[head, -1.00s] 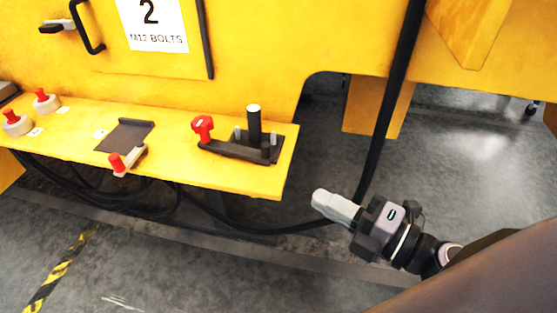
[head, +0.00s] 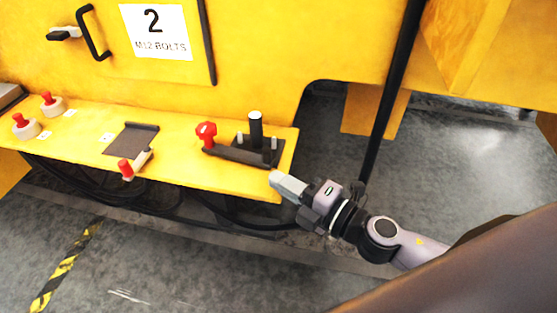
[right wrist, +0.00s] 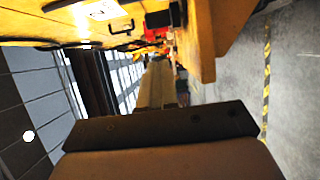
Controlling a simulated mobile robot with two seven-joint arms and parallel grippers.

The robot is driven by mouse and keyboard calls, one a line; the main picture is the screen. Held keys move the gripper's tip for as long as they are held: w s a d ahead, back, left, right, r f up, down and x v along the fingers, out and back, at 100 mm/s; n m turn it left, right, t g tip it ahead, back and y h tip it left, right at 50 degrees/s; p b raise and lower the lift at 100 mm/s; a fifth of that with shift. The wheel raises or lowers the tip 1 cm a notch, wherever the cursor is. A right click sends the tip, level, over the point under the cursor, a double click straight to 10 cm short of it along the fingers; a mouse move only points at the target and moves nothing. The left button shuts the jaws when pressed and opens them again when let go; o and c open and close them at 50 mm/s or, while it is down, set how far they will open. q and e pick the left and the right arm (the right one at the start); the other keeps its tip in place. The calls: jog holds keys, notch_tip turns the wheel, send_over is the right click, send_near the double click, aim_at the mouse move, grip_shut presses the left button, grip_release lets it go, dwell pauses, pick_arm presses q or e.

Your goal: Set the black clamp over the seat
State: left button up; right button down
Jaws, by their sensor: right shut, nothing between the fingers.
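A black clamp bar with a red knob (head: 206,131) at its left end lies on the yellow shelf, beside and against a dark base plate. The plate carries an upright black post (head: 255,128) and short light pins. I cannot tell which part is the seat. My right gripper (head: 277,179) is shut and empty, just off the shelf's front right corner, close to the plate but apart from it. In the right wrist view the shut fingers (right wrist: 155,88) point towards a blurred red part (right wrist: 155,34). My left gripper is not in view.
The yellow shelf (head: 190,170) also holds a dark bracket (head: 133,138), a red-tipped lever (head: 127,168) and red push-buttons (head: 47,104) at the left. Floor right of the shelf is open.

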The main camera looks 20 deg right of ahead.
jog(key=shift+w+d, duration=0.2)
jog(key=shift+w, duration=0.9)
jog(key=shift+w+d, duration=0.15)
jog(key=shift+w, duration=0.9)
jog(key=shift+d, duration=0.1)
jog(key=shift+w+d, duration=0.85)
jog(key=shift+w, duration=0.05)
jog(key=shift+s, duration=0.1)
